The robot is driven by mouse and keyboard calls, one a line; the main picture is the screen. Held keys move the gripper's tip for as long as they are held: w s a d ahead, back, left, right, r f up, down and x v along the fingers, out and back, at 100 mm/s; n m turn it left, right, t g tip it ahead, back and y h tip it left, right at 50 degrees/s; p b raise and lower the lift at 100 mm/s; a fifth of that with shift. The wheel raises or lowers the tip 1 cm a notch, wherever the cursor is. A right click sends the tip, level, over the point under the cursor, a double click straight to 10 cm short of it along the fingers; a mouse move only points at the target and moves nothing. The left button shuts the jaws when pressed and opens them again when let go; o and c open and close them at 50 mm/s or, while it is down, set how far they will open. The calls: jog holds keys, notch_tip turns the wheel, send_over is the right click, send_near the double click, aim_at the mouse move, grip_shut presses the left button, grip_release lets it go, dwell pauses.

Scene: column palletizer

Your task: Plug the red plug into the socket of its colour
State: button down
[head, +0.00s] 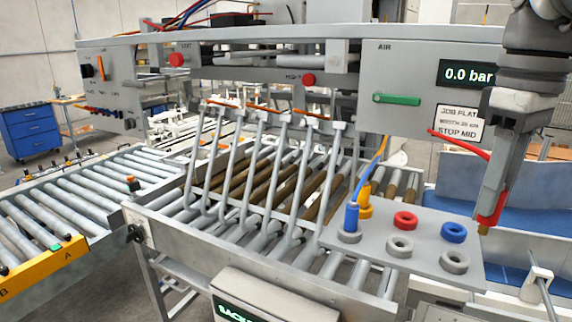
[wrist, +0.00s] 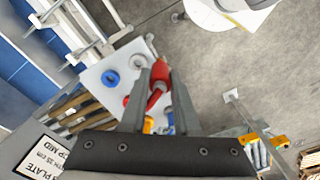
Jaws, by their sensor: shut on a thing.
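My gripper (head: 497,188) is shut on the red plug (head: 490,220) at the right of the head view, beside the right edge of the grey socket panel (head: 330,238). The plug points down, apart from the panel. In the wrist view the red plug (wrist: 159,70) sits between my fingers (wrist: 160,84). The red socket (head: 405,220) is a ring on the panel, left of the plug and empty. A red cable (head: 458,143) runs to the plug from the left. My fingers partly hide the panel in the wrist view.
The blue socket (head: 453,231) and two grey sockets (head: 400,246) (head: 454,261) are empty. A blue plug (head: 351,217) stands in another grey socket (head: 349,237). A yellow plug (head: 365,193) stands behind it. Slanted grey bars (head: 265,165) rise left of the panel.

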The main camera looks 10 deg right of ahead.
jog(key=shift+w, duration=0.15)
jog(key=w+f+p, duration=0.2)
jog(key=w+p, duration=0.1)
jog(key=w, duration=0.6)
jog(key=w+f+p, duration=0.3)
jog(key=w, duration=0.5)
jog(key=shift+w+p, duration=0.3)
jog(key=shift+w, duration=0.05)
dwell(0.8)
jog(key=shift+d+f, duration=0.1)
jog(key=shift+f, duration=0.25)
jog(key=shift+f, duration=0.25)
jog(key=shift+f+b, duration=1.4)
jog(key=shift+f, duration=0.7)
dwell(2.3)
